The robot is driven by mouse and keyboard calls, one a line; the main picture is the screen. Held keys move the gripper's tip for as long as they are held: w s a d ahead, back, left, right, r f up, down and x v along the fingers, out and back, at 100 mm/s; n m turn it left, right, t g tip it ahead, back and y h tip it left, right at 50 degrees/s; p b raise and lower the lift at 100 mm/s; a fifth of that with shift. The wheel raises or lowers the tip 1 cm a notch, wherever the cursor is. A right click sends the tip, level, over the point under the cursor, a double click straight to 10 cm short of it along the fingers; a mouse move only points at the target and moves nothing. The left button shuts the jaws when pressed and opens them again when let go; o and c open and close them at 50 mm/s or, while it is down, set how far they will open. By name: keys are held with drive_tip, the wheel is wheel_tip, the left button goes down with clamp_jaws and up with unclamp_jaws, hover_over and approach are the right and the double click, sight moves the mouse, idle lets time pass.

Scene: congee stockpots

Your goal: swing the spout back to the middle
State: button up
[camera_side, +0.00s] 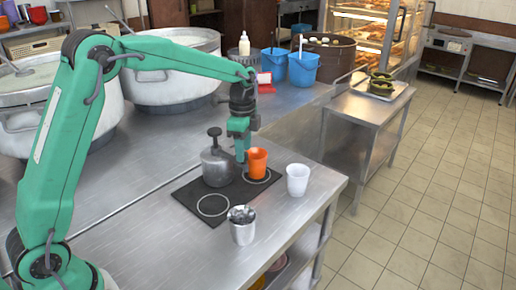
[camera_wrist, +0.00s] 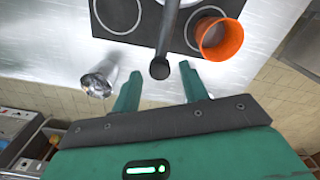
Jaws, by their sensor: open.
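A grey metal pot with a black knob (camera_side: 216,166) stands on a black mat (camera_side: 187,195) marked with pale rings. In the wrist view a long dark spout (camera_wrist: 169,30) runs down the picture between two rings, its round end just ahead of my gripper. An orange cup (camera_side: 257,160) stands on the right ring; it also shows in the wrist view (camera_wrist: 220,40). The other visible ring (camera_side: 213,206) is empty. My gripper (camera_side: 240,154) is open between the pot and the orange cup. In the wrist view its fingers (camera_wrist: 160,84) are apart, with nothing held.
A white cup (camera_side: 298,179) stands right of the mat near the counter edge. A metal cup of utensils (camera_side: 242,226) stands in front; it also shows in the wrist view (camera_wrist: 98,80). Large stockpots (camera_side: 170,75) and blue buckets (camera_side: 303,69) stand behind. Bare counter (camera_side: 140,230) lies left.

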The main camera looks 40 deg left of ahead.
drive_tip(key=shift+r, duration=2.9)
drive_tip(key=shift+s+r, duration=0.25)
drive_tip(key=shift+r, duration=0.05)
drive_tip(key=s+r+n+t, duration=0.1)
drive_tip(key=s+n, duration=0.5)
drive_tip(key=s, duration=0.8)
drive_tip(key=s+r+n+t, duration=0.2)
drive_tip(key=s+n+t, duration=0.2)
drive_tip(key=s, duration=1)
drive_tip(key=n, duration=0.3)
drive_tip(key=shift+t, duration=0.3)
